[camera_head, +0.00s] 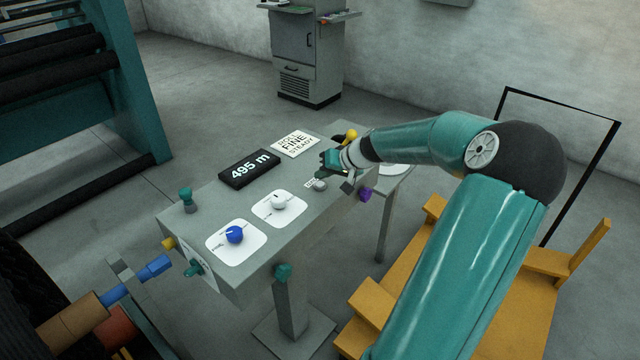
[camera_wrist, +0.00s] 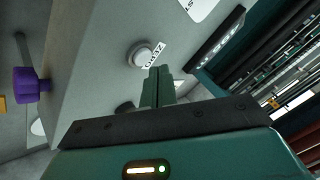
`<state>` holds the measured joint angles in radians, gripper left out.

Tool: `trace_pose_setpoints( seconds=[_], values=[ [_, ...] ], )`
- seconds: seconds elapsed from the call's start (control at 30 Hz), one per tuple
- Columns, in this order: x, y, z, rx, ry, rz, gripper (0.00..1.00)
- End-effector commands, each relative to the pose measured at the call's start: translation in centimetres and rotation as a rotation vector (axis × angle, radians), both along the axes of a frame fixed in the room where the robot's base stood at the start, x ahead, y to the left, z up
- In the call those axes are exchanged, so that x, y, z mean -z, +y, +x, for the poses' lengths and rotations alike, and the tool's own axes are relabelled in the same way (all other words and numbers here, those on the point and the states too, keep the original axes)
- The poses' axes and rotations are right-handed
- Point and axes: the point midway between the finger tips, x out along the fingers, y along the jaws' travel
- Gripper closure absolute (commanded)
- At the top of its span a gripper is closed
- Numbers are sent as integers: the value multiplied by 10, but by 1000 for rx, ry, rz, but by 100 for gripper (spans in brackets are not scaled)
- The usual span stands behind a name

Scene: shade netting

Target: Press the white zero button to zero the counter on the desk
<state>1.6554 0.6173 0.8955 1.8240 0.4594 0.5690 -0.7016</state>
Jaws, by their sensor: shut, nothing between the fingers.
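The counter (camera_head: 249,169) is a black box on the grey desk (camera_head: 215,203) and reads "495 m". The white zero button (camera_head: 320,184) is a round pale knob near the desk's right end, beside a small label. In the wrist view the button (camera_wrist: 144,55) stands just beyond my fingertips, with the label reading "ZERO" next to it. My gripper (camera_head: 343,176) is above the desk, close to the button at its upper right. In the wrist view my gripper (camera_wrist: 158,72) has its fingers together and empty. I see a gap between fingertips and button, but cannot judge its depth.
A blue knob (camera_head: 235,234) and a white knob (camera_head: 278,201) sit on white plates on the desk. A purple knob (camera_head: 365,194) juts from the desk's side. A "FINE STEADY" card (camera_head: 294,143) lies behind the counter. A yellow wooden frame (camera_head: 536,309) stands at right.

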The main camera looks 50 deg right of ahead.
Motion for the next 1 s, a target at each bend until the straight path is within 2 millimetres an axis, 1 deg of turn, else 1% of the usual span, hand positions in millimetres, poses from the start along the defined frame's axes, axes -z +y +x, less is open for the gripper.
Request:
trace_pose_setpoints(
  seconds=[0.33,0.63,1.0],
  values=[
    [0,0,0,0,0,0,100],
    [9,0,0,1,0,1,100],
    [9,0,0,0,0,0,100]
  ],
)
